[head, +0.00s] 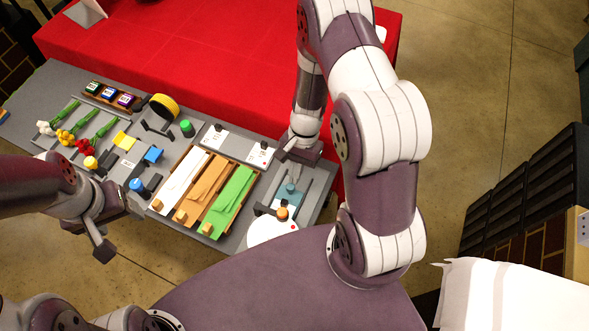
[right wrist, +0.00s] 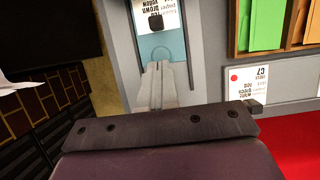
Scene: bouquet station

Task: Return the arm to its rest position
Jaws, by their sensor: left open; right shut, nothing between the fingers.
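My right arm reaches over the right side of the grey station. Its gripper (head: 281,156) is shut and empty, above the station near a white card (head: 260,154). In the right wrist view its pale fingers (right wrist: 160,68) are together over a light blue panel (right wrist: 164,48), with nothing between them. My left gripper (head: 104,228) is open and empty, off the front left edge of the station, over the floor. The exact height of either gripper above the surface is hard to tell.
The grey station (head: 232,241) holds a tray with white, brown and green sheets (head: 230,201), several flowers (head: 84,147) and a yellow-black roll (head: 164,107). A red-covered table (head: 200,60) stands behind. A dark crate (head: 525,190) and white cloth (head: 510,297) are at right.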

